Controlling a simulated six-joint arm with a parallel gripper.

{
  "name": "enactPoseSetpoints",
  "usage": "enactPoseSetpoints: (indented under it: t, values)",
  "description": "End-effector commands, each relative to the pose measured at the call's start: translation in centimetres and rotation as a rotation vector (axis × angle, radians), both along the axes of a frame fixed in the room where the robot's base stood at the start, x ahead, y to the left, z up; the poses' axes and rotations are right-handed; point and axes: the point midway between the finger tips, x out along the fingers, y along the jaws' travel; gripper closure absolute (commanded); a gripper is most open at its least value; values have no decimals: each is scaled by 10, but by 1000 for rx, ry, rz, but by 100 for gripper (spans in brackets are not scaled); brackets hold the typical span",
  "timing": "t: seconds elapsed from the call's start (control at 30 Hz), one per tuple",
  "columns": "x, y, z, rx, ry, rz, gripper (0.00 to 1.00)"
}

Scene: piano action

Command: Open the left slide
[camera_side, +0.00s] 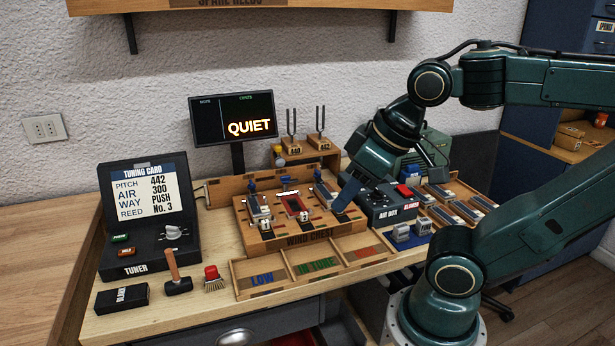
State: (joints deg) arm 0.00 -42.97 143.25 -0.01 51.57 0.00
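The wooden wind chest (307,238) stands on the bench in the middle of the side view. It bears three narrow slots side by side, with small numbered tags at their front. The left slide (257,207) is a narrow pale metal piece with a dark blue part at its back end. The middle slot (292,204) shows red. The right slide (325,192) is partly hidden by my gripper. My gripper (346,194) hangs over the right edge of the chest, apart from the left slide. Its fingers are too small and overlapped to tell whether they are open.
The tuner (147,225) stands at the left, with a mallet (174,275) and a brush (213,279) in front. Compartment trays (312,268) lie before the chest. The air box (385,207) sits to its right. A screen (233,117) reading QUIET stands behind.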

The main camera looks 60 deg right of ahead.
Motion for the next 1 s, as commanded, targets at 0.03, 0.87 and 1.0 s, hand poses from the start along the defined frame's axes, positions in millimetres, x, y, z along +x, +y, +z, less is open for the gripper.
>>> enactPoseSetpoints:
  t: [0.03, 0.87, 1.0]
  values:
    - [0, 0, 0, 0, 0, 0, 64]
    - [88, -27, 19, -133, 173, 230, 65]
    - [113, -37, 16, -157, 221, 300, 65]
